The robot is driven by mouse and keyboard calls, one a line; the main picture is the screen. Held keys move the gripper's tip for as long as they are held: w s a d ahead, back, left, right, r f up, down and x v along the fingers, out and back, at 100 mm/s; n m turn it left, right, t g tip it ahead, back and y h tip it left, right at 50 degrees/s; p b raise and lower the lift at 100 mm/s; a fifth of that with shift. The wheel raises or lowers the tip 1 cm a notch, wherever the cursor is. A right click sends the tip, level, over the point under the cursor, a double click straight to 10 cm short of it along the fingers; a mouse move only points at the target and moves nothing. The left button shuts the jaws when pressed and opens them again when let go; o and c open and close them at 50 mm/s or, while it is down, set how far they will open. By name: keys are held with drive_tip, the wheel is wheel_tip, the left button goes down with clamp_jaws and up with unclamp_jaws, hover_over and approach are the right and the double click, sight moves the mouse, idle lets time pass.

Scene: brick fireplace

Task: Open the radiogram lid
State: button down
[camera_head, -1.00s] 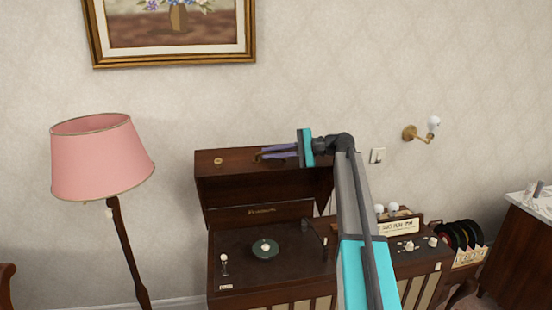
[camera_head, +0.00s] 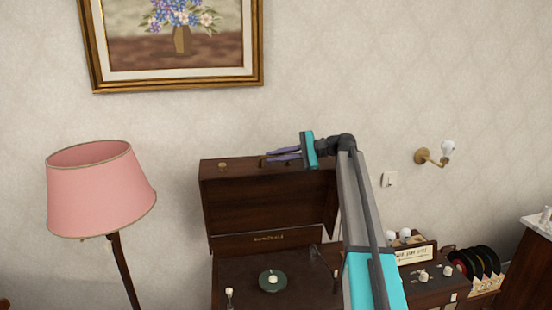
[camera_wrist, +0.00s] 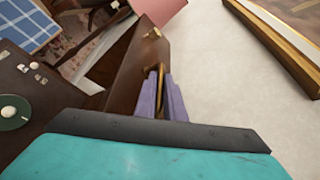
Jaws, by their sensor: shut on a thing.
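The radiogram (camera_head: 240,285) is a dark wooden cabinet with a green turntable (camera_head: 272,281) inside. Its lid (camera_head: 265,203) stands raised, the inner side facing the head camera. My gripper (camera_head: 270,157) is at the lid's upper edge, its purple fingers shut on a brass handle. In the wrist view, the handle (camera_wrist: 160,77) shows between the two fingers, against the dark lid (camera_wrist: 128,72). The turntable also shows at the left of the wrist view (camera_wrist: 14,112).
A pink floor lamp (camera_head: 98,190) stands left of the radiogram. A framed flower painting (camera_head: 175,45) hangs above. A wall sconce (camera_head: 435,153), a switch (camera_head: 389,179) and several records (camera_head: 475,264) are to the right. Bare wall lies behind the lid.

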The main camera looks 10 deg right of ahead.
drive_tip(key=shift+w+d, duration=0.1)
drive_tip(key=c, duration=2.1)
unclamp_jaws()
drive_tip(key=b+v, duration=0.3)
drive_tip(key=v, duration=1)
drive_tip(key=shift+d+b, duration=0.3)
drive_tip(key=shift+d, duration=0.05)
drive_tip(key=shift+s+f, duration=0.1)
drive_tip(key=shift+s, duration=0.1)
